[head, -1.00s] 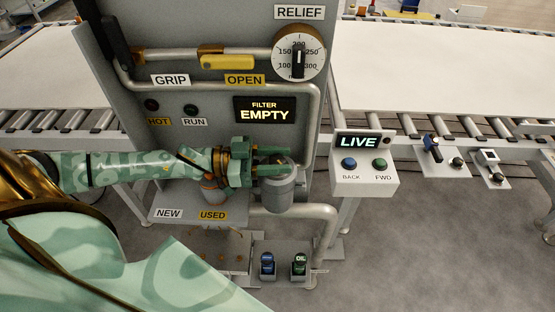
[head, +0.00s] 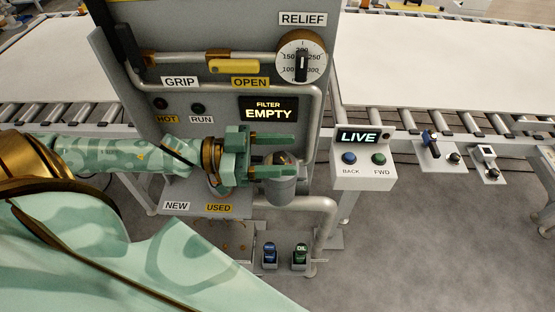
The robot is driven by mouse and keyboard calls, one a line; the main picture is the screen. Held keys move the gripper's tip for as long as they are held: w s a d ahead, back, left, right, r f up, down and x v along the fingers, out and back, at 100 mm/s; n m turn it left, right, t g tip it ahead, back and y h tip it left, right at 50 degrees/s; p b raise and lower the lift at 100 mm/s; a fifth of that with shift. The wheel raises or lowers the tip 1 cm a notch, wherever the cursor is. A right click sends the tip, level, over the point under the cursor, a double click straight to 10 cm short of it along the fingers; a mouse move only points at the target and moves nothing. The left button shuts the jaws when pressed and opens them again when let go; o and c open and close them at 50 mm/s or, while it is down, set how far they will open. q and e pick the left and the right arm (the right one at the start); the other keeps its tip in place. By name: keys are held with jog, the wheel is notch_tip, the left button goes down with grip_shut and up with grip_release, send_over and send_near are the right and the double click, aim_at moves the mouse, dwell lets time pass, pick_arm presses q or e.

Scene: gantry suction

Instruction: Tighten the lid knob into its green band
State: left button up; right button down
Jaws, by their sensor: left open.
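The grey filter pot (head: 284,190) stands on the pipe at the front of the panel. A small dark lid knob (head: 283,158) seems to show on its top, between my finger tips; I cannot make out a green band. My left gripper (head: 291,156) comes in from the left, open, its two green fingers pointing right. One finger lies across the near side of the pot top and the other beyond it. I cannot tell whether either touches the knob. My right gripper is not in view. The panel's display (head: 269,108) reads FILTER EMPTY.
The RELIEF dial (head: 302,57) and a yellow lever handle (head: 233,67) marked OPEN sit above. A shelf (head: 240,211) labelled NEW and USED is below left. A LIVE control box (head: 363,165) stands right.

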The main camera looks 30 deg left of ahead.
pick_arm(q)
jog(key=s+d+r+p, duration=0.1)
jog(key=s+d+r, duration=0.2)
jog(key=s, duration=0.2)
jog(key=shift+s+d, duration=0.25)
jog(key=shift+s, duration=0.05)
